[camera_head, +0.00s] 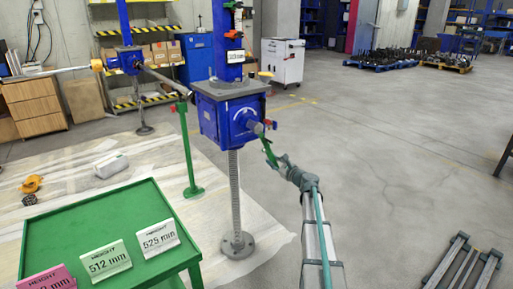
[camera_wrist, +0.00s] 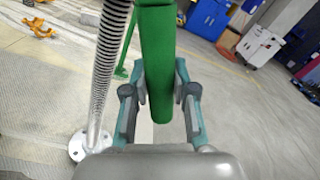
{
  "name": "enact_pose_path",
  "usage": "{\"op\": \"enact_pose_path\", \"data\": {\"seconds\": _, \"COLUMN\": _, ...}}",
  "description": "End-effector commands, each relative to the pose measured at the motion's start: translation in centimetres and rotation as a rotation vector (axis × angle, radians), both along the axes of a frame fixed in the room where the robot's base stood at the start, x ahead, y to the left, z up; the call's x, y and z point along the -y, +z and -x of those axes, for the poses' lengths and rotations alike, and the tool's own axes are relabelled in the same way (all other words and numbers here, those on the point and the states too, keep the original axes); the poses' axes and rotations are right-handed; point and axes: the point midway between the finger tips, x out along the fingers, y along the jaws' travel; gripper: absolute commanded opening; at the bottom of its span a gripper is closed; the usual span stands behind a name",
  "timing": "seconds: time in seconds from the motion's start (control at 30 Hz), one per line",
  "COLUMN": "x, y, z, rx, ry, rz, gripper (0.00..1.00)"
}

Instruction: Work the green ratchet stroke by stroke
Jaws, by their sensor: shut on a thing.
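The green ratchet (camera_head: 268,149) sits on the shaft at the right side of the blue screw jack (camera_head: 212,118), its handle slanting down to the right. My gripper (camera_head: 282,164) is at the handle's lower end. In the wrist view the green handle (camera_wrist: 157,45) comes down from the top between the two fingers of my gripper (camera_wrist: 160,90), which are shut on it. The handle's rounded end shows between the fingers. The ratchet's head is out of the wrist view.
The jack's threaded spindle (camera_head: 235,190) runs down to a round foot (camera_head: 238,244), close left of the handle in the wrist view (camera_wrist: 108,65). A green table (camera_head: 55,228) with height cards stands front left. A shaft (camera_head: 165,80) leads to a second jack. Floor at right is mostly clear.

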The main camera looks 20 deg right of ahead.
Motion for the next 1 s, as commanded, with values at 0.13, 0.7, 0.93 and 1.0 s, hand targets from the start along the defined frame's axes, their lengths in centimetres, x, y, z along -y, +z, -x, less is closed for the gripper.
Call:
{"op": "enact_pose_path", "data": {"seconds": 0.13, "x": -2.1, "y": -0.4, "z": 0.5, "rx": -0.022, "ry": 0.003, "rz": -0.1, "gripper": 0.0}}
{"op": "enact_pose_path", "data": {"seconds": 0.7, "x": -7.5, "y": -1.4, "z": 1.8, "rx": -0.085, "ry": 0.005, "rz": -0.373, "gripper": 0.0}}
{"op": "enact_pose_path", "data": {"seconds": 0.93, "x": -10.4, "y": -1.4, "z": 2.5, "rx": -0.119, "ry": 0.004, "rz": -0.519, "gripper": 0.0}}
{"op": "enact_pose_path", "data": {"seconds": 1.0, "x": -10.9, "y": -1.4, "z": 2.5, "rx": -0.124, "ry": 0.004, "rz": -0.541, "gripper": 0.0}}
